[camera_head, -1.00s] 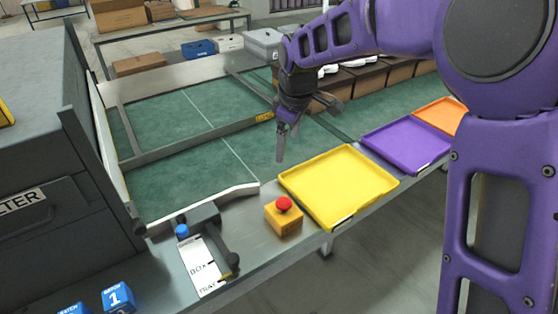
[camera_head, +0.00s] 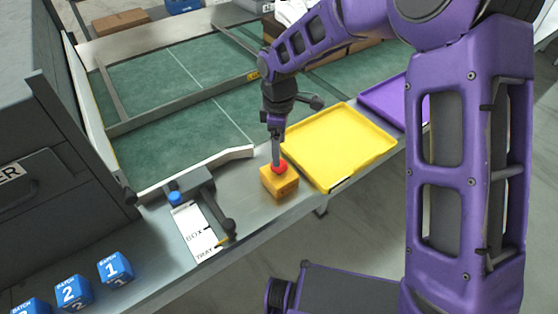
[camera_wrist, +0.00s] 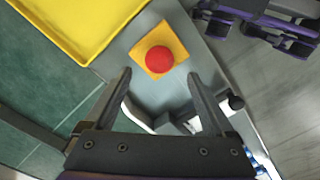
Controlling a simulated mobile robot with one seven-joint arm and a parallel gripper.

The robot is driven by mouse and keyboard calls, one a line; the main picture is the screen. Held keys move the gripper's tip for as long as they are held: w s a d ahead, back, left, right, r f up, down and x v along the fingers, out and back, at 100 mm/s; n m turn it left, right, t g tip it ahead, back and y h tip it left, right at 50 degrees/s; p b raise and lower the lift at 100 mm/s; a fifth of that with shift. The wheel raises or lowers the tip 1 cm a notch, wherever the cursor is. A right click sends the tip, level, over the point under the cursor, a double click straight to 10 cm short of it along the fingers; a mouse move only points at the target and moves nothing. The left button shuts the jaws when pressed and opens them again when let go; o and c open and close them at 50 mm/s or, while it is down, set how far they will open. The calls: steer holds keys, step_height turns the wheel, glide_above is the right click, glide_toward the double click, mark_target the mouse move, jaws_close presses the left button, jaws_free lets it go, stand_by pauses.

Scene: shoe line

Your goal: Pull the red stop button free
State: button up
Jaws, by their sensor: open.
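The red stop button (camera_head: 279,167) sits on a yellow box (camera_head: 280,183) at the table's front edge, just left of the yellow tray. In the head view my gripper (camera_head: 277,160) points down at the button and its fingers partly cover it. In the wrist view the whole red button (camera_wrist: 159,60) shows on top of its yellow box (camera_wrist: 178,42). My gripper (camera_wrist: 158,80) is open there, with its two fingers apart and the button beyond and between their tips. I see no finger touching the button in the wrist view; contact is unclear in the head view.
A yellow tray (camera_head: 338,143) and a purple tray (camera_head: 385,100) lie to the right. A lever panel with a blue knob (camera_head: 175,198) and a BOX/TRAY label (camera_head: 197,233) is on the left. Several blue batch cubes (camera_head: 115,268) stand at the lower left.

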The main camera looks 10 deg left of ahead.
mark_target(279, 169)
step_height(279, 169, down, 6)
steer(key=shift+r, duration=0.1)
jaws_close()
stand_by(0.6)
steer(key=shift+r, duration=0.1)
